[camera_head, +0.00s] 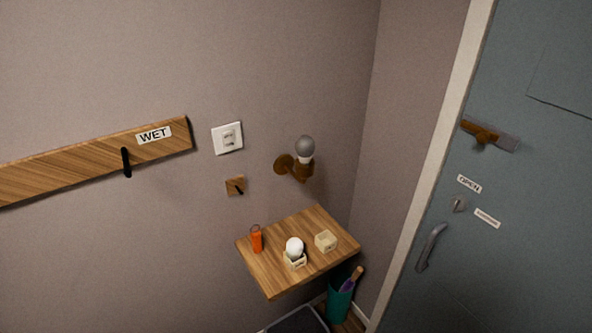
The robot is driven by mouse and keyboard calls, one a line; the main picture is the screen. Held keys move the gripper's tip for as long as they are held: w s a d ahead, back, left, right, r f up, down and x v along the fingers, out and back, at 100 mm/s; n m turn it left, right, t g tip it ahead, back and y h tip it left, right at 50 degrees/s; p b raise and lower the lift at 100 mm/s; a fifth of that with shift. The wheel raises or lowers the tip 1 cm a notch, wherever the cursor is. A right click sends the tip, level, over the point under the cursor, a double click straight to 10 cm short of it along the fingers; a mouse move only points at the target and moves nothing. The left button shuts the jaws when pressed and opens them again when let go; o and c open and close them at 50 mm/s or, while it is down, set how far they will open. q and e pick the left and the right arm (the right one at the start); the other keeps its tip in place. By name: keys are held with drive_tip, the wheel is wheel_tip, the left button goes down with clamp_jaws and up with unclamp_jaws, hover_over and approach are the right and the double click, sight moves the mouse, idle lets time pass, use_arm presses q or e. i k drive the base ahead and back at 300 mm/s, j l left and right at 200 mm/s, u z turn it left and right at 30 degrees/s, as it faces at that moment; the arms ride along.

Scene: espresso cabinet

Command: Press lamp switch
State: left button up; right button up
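A white square lamp switch (228,138) with a small rocker in its middle is fixed to the wall, left of the lamp. The wall lamp (304,149) has a brown mount and a grey bulb that looks unlit. Neither of my grippers shows in the head view, and nothing touches the switch.
A wooden shelf (268,277) below the lamp holds an orange item (256,239), a white ball in a small holder (295,261) and an empty-looking holder (326,241). A wooden rail (80,167) is at left, a small hook (235,186) below the switch, a blue-grey door (530,220) at right.

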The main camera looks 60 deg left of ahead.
sight(228, 138)
drive_tip(key=u, duration=1.85)
